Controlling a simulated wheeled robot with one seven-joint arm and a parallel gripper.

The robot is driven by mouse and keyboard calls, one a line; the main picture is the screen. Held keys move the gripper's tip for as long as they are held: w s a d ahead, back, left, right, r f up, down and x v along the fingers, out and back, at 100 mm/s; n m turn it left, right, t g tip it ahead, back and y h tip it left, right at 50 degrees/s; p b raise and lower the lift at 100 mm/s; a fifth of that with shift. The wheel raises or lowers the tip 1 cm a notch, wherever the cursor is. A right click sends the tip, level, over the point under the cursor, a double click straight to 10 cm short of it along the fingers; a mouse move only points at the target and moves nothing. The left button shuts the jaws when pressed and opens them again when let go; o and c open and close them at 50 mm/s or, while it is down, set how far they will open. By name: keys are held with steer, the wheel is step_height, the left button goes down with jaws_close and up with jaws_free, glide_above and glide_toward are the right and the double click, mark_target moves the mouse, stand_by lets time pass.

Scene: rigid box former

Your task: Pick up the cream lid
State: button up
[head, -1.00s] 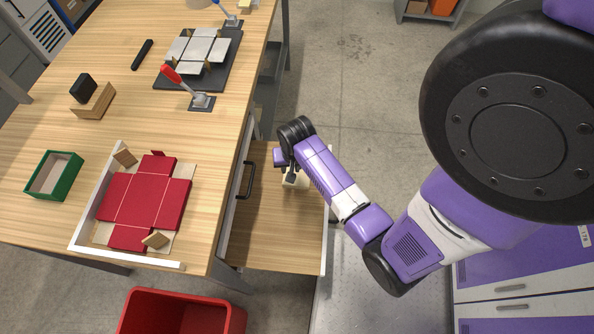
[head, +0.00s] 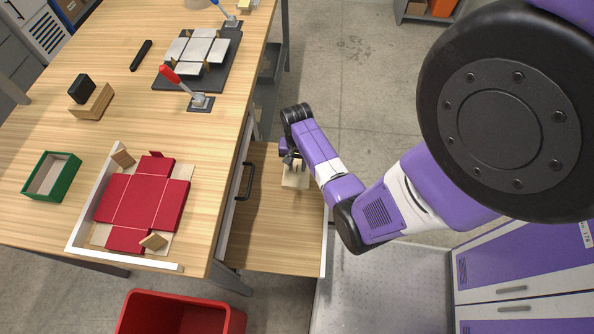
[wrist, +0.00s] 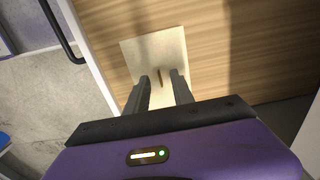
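The cream lid (head: 294,181) lies flat in the open drawer, near its far end. It is a pale square plate, and in the wrist view the lid (wrist: 157,50) shows a small brown upright tab near its middle. My gripper (head: 294,163) is over the lid with its fingers pointing down. In the wrist view my gripper (wrist: 159,78) is open, and the tab appears in the gap between its two fingers. I cannot tell how far the fingertips are above the lid. The fingers hide part of the lid's near side.
The drawer (head: 270,235) is pulled out from the wooden workbench (head: 215,150), with side walls and a black handle (head: 246,181). Its near part is bare. A red box blank (head: 140,200), a green box (head: 52,177) and toggle clamps are on the bench. A red bin (head: 180,315) stands below.

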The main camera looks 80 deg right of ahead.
steer(key=shift+f, duration=0.3)
jaws_close()
stand_by(1.2)
